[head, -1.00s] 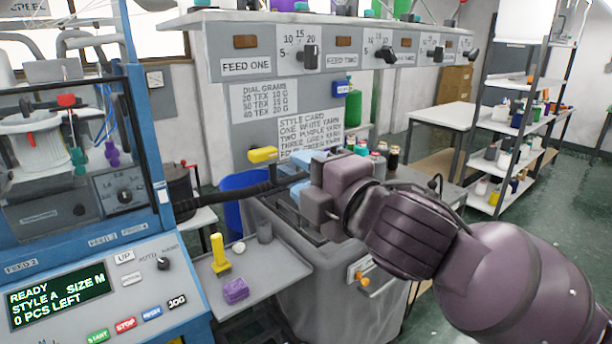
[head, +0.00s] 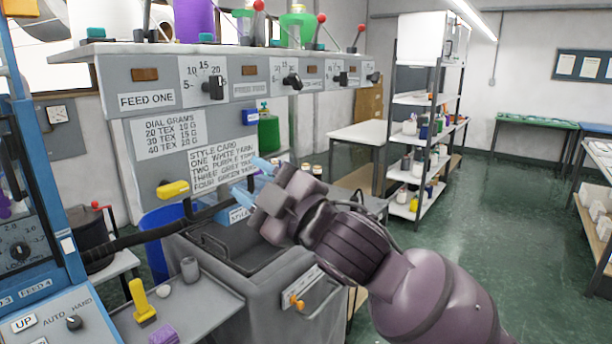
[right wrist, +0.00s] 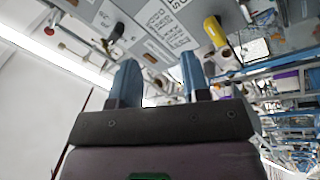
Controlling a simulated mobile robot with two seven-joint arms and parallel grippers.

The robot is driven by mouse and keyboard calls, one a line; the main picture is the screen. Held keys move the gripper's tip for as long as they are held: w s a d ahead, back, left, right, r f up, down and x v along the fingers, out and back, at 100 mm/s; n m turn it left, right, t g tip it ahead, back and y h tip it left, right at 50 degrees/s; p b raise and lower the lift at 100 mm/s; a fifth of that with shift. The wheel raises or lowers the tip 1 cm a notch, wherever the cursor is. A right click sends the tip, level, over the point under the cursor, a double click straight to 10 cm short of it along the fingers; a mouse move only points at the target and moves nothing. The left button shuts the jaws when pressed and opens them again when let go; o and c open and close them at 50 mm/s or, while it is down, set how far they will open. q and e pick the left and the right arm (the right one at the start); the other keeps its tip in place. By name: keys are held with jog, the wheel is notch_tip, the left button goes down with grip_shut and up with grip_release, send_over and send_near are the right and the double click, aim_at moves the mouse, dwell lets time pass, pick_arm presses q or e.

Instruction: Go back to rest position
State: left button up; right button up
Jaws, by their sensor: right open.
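My right gripper (head: 252,182) is in the middle of the head view, its blue fingers pointing left and away from me. It is above the grey bin (head: 205,245) and in front of the grey feed panel with the style card (head: 222,168). In the right wrist view the two blue fingers (right wrist: 158,80) stand apart with nothing between them. Beyond them are the panel cards and a yellow handle (right wrist: 215,30). My left gripper is not in the head view.
A blue machine (head: 45,170) stands at the left. A small shelf (head: 200,318) holds a yellow tool (head: 142,303), a purple block (head: 163,335) and a grey cup (head: 190,268). A shelving rack (head: 412,185) stands behind. The green floor (head: 500,220) at the right is open.

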jog(key=w+d+f+m+t+h+b, duration=0.15)
jog(key=d+f+m+h, duration=0.45)
jog(key=d+f, duration=0.6)
jog(key=w+d+f+m+t+h, duration=0.3)
jog(key=d+f+m, duration=0.55)
jog(key=f, duration=0.65)
jog(key=s+d+f+m+g+h, duration=0.1)
jog(key=s+d+f+m+h, duration=0.15)
jog(key=s+d+f, duration=0.35)
jog(key=s+d+f+m+g+h, duration=0.1)
jog(key=s+d+f+g+h, duration=0.15)
jog(key=f, duration=0.65)
jog(key=s+d+f+m+g+h, duration=0.1)
jog(key=s+d+f, duration=0.2)
jog(key=s+f, duration=0.3)
jog(key=s+d+f+m+g+h, duration=0.1)
jog(key=s+d+f, duration=0.2)
jog(key=s+f, duration=0.3)
jog(key=s, duration=0.4)
jog(key=shift+s+g+h+b, duration=0.2)
jog(key=shift+g+h+b, duration=0.1)
jog(key=shift+b, duration=0.05)
